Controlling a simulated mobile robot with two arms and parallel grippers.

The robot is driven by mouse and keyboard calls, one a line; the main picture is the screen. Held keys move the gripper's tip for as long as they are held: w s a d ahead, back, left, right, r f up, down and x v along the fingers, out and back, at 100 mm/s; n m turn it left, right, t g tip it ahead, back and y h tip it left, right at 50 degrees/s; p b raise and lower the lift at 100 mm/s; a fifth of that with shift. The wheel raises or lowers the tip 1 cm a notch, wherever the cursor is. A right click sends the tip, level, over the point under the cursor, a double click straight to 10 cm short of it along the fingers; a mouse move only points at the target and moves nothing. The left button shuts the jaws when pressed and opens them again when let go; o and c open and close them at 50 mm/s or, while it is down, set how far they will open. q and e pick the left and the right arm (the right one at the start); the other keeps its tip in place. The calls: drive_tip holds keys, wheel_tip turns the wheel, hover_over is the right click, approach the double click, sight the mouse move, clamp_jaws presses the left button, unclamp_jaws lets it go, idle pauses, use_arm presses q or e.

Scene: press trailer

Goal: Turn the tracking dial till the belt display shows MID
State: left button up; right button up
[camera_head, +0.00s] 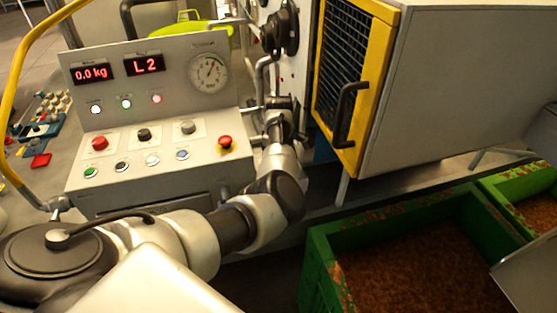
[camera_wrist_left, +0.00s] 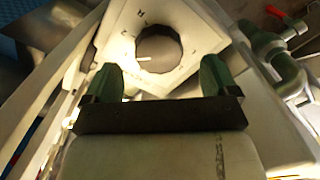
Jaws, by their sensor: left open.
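The tracking dial (camera_wrist_left: 158,48) shows in the left wrist view as a dark round knob with a pale pointer line, on a white plate with letters partly readable. My left gripper (camera_wrist_left: 158,75) is open, its two green fingers apart and just short of the knob, one to each side. No grip on the knob shows. In the head view my left arm reaches past the console to the machine's side, and its fingers are hard to make out there. The belt display (camera_head: 144,64) reads "L 2" in red. My right gripper is not in view.
The console (camera_head: 75,180) carries several buttons, a red mushroom button (camera_head: 225,142), a weight display (camera_head: 92,73) reading 0.0 kg and a round gauge (camera_head: 208,72). A yellow-framed door (camera_head: 382,85) stands right of my arm. A green crate (camera_head: 319,262) stands low at right.

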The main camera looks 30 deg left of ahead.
use_arm(q)
wheel_tip(320, 180, down, 3)
drive_tip(key=shift+w+a+r, duration=0.1)
drive_tip(key=shift+w+r, duration=0.05)
drive_tip(key=shift+f, duration=0.4)
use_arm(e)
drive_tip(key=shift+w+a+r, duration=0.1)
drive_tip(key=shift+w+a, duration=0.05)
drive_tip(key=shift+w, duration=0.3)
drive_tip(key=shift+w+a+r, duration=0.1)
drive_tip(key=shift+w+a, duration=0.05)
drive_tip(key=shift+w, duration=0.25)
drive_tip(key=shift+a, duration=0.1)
use_arm(q)
drive_tip(key=shift+c, duration=1.2)
drive_tip(key=c, duration=0.7)
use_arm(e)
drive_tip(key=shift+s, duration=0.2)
